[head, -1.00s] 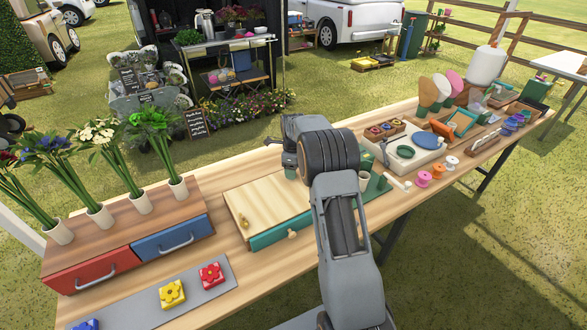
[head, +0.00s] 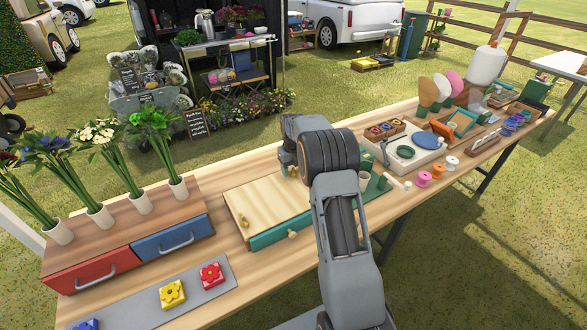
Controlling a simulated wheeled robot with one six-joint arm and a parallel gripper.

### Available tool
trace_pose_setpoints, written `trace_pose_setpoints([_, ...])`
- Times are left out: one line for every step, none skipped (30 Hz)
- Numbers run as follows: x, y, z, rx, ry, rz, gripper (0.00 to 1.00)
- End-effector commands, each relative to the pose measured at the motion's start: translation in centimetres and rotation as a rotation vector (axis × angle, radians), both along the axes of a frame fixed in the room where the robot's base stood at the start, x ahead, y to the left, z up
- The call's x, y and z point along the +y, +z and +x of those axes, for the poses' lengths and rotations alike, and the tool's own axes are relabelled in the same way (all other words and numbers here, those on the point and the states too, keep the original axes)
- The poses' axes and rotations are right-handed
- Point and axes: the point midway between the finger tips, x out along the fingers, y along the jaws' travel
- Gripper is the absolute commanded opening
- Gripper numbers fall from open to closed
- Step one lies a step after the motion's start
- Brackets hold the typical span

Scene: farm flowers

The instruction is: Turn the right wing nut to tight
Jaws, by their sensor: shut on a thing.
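A flower press with a pale wooden top board (head: 262,200) and a green base (head: 268,238) lies on the long table. A small brass wing nut (head: 243,221) stands at the board's left front. The right wing nut is hidden behind my gripper and arm. My gripper (head: 291,172) is low at the right end of the board, shut on what appears to be the right wing nut. Its fingertips are mostly hidden, and how tight the nut is cannot be seen.
A drawer unit with red (head: 95,270) and blue (head: 172,240) fronts and several flower vases stands at left. A grey mat (head: 140,303) with flower blocks lies in front. A cream tray (head: 405,150), ribbon spools (head: 424,179) and a cup (head: 364,181) are at right.

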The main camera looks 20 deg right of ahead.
Motion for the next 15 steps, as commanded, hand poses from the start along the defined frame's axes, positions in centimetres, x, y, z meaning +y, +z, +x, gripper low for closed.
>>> trace_pose_setpoints([-0.01,0.10,0.06,-0.003,-0.022,-0.001,0.34])
trace_pose_setpoints([-0.01,0.10,0.07,-0.003,-0.033,-0.001,0.34])
trace_pose_setpoints([-0.01,0.10,0.07,-0.003,-0.049,-0.001,0.34])
trace_pose_setpoints([-0.01,0.10,0.07,-0.003,-0.058,-0.001,0.34])
trace_pose_setpoints([-0.01,0.10,0.07,-0.003,-0.067,-0.001,0.34])
trace_pose_setpoints([-0.01,0.10,0.07,-0.003,-0.078,-0.001,0.34])
trace_pose_setpoints([-0.01,0.10,0.07,-0.003,-0.085,-0.001,0.34])
trace_pose_setpoints([-0.01,0.10,0.07,-0.003,-0.090,-0.001,0.34])
trace_pose_setpoints([-0.01,0.10,0.07,-0.003,-0.097,-0.001,0.34])
trace_pose_setpoints([-0.01,0.10,0.07,-0.003,-0.102,-0.001,0.34])
trace_pose_setpoints([-0.01,0.10,0.07,-0.003,-0.106,-0.001,0.34])
trace_pose_setpoints([-0.01,0.10,0.07,-0.003,-0.109,-0.001,0.34])
trace_pose_setpoints([-0.01,0.10,0.07,-0.003,-0.111,-0.001,0.34])
trace_pose_setpoints([-0.01,0.10,0.07,-0.003,-0.112,-0.001,0.34])
trace_pose_setpoints([-0.01,0.10,0.07,-0.003,-0.114,-0.001,0.34])
